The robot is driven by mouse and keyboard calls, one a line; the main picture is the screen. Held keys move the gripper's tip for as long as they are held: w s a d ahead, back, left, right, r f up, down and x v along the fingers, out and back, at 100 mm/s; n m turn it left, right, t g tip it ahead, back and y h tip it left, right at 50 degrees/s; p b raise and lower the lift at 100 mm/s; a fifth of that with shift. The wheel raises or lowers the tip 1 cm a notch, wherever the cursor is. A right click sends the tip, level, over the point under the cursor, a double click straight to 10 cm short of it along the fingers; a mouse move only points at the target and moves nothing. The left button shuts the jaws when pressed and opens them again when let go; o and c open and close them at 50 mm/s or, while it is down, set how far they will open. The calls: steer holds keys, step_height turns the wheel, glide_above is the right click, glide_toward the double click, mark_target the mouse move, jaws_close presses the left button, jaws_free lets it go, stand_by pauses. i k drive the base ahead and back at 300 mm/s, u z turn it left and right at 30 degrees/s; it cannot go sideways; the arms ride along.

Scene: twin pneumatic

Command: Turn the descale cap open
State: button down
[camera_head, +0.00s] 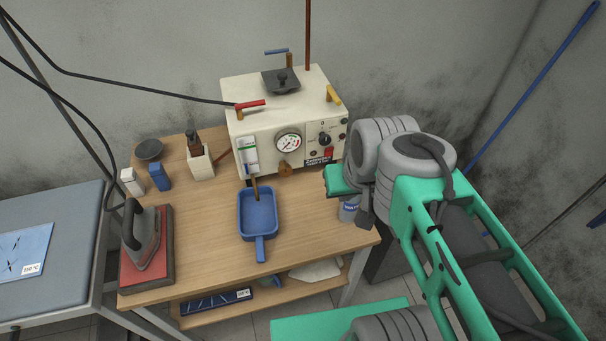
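A cream boiler box (258,133) stands at the back of a wooden table. A brass-brown knob (285,169) sits low on its front, below the round gauge (288,142); it may be the descale cap, but no label I can read says so. A black lid with a knob (281,82) is on top of the box. My gripper (335,183) is at the right front of the box, apart from the brass knob and to its right.
A blue pan (258,215) lies below a small spout at the box front. A grey can (349,210) stands close under my gripper. An iron (142,236) rests on a red pad at left. A white holder (201,163) stands left of the box.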

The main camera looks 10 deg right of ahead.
mark_target(285, 169)
steer(key=z, duration=0.05)
steer(key=k, duration=0.4)
steer(key=u, duration=0.3)
steer(key=i, duration=0.4)
steer(key=u, duration=3.15)
steer(key=k, duration=0.65)
steer(key=z, duration=1.4)
